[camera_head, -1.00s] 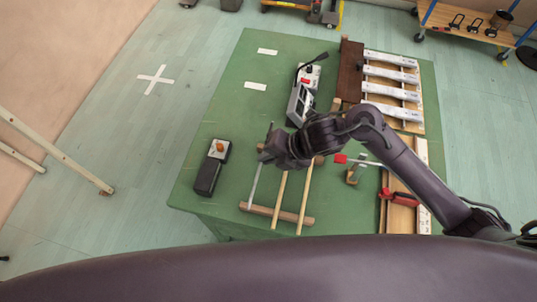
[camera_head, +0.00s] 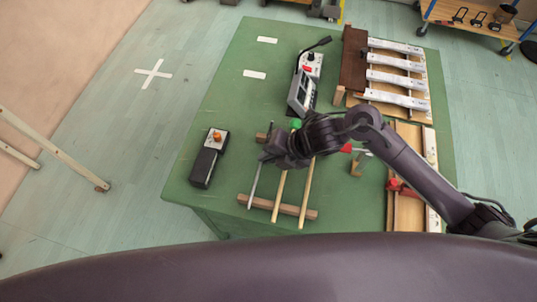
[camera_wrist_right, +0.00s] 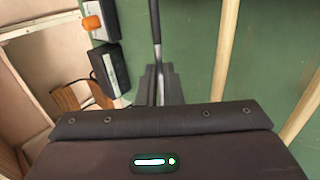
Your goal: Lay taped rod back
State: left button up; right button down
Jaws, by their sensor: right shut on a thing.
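The taped rod (camera_head: 254,187) is thin and grey; its near end shows at the left end of a wooden rack's front bar (camera_head: 289,209). I cannot tell whether it touches the bar. My right gripper (camera_head: 267,158) is shut on the rod, hiding part of it. In the right wrist view the rod (camera_wrist_right: 156,35) runs up from between the fingers (camera_wrist_right: 158,85), dark at its far part and silvery near the jaws. Two pale wooden rods (camera_head: 279,190) (camera_head: 306,190) lie across the rack to the right. My left gripper is out of view.
A black box with an orange knob (camera_head: 211,157) lies left of the rack. A grey device (camera_head: 302,92) stands behind the gripper, near a green mallet head (camera_head: 296,123). A metal-bar instrument (camera_head: 395,76) is at the back right.

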jog(key=shift+f+b, duration=0.3)
jog(key=c, duration=1.5)
grip_release()
jog(key=v, duration=0.8)
jog(key=shift+f, duration=0.15)
